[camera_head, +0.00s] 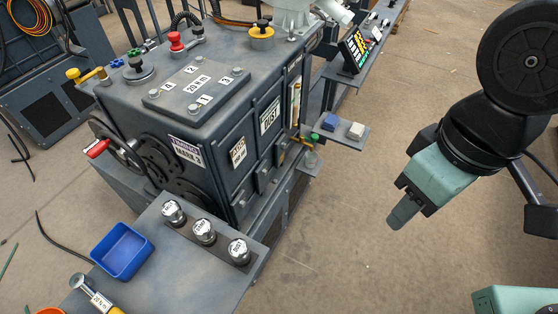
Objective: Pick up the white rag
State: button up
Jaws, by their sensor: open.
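A small white folded piece, which looks like the white rag (356,130), lies on a small grey side shelf (342,138) at the right of the machine. A blue folded piece (330,122) lies just left of it on the same shelf. My gripper (403,213) is open and empty, over the floor in front of and to the right of the shelf, well apart from the rag. Its fingers point down and left, and one hides most of the other.
The large grey machine (215,125) fills the left and middle. The front bench holds a blue tray (148,246) and three labelled knobs (204,232). Open floor (340,250) lies between machine and arm.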

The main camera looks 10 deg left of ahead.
aim_at(356, 131)
jog(key=i+l, duration=0.2)
jog(key=i+l+u, duration=0.65)
jog(key=i+l, duration=0.2)
jog(key=l+u, duration=0.1)
jog(key=u, duration=0.8)
